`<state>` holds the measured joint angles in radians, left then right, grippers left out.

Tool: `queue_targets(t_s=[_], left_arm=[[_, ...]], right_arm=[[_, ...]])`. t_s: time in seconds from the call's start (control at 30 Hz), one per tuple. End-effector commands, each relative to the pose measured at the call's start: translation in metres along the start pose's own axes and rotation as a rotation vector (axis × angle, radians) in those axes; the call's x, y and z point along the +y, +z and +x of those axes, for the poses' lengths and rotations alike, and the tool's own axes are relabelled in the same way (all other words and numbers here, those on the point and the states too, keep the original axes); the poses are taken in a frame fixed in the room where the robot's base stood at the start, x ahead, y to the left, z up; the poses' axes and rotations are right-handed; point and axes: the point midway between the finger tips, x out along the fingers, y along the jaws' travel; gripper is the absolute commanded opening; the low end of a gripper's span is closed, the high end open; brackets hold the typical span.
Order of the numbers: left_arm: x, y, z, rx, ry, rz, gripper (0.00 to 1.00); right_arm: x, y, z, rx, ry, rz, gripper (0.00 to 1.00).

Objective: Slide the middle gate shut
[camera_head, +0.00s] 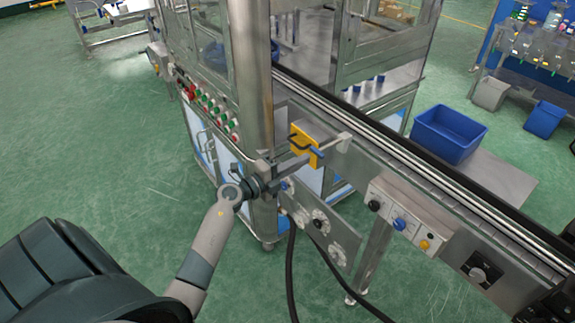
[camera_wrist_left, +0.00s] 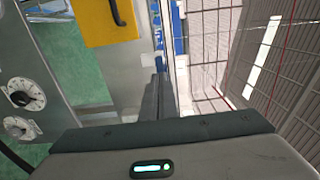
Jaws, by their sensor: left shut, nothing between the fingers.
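A yellow plate (camera_head: 301,143) with a dark bar handle sits on the near side of the conveyor, beside the machine's corner post. It looks like the gate's plate; which gate it is I cannot tell. It also shows at the top of the left wrist view (camera_wrist_left: 108,24). My left gripper (camera_head: 304,160) is shut and empty, its fingers close to the plate's lower edge. In the left wrist view the shut fingers (camera_wrist_left: 158,88) point past the plate's lower right. Whether they touch it is unclear. My right gripper is out of view.
The conveyor (camera_head: 420,170) runs from the machine to the lower right. A control box with knobs (camera_head: 398,222) is on its near side. A panel with round dials (camera_head: 320,225) and black hoses hang below. A blue bin (camera_head: 448,133) stands beyond. The green floor at left is clear.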

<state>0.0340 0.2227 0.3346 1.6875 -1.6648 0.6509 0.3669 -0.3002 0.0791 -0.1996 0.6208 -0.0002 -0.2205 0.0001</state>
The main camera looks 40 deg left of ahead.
Motion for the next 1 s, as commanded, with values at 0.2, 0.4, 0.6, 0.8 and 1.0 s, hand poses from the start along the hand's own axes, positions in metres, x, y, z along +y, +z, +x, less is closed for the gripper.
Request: queue_targets(t_s=[0.2,0.4,0.6,0.8,1.0], left_arm=[[-0.001,0.0,0.02,-0.001,-0.001,-0.002,0.0],[0.0,0.0,0.023,0.0,0.0,-0.001,0.0],[0.0,0.0,0.023,0.0,0.0,-0.001,0.0],[-0.002,0.0,0.035,0.001,-0.002,-0.002,0.0],[-0.002,0.001,0.072,0.001,-0.002,-0.001,0.0]], right_arm=[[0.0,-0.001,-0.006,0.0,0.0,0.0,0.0],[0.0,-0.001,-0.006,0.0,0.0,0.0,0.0],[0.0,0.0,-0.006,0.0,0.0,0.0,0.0],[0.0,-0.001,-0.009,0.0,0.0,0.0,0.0],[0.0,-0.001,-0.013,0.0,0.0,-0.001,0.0]])
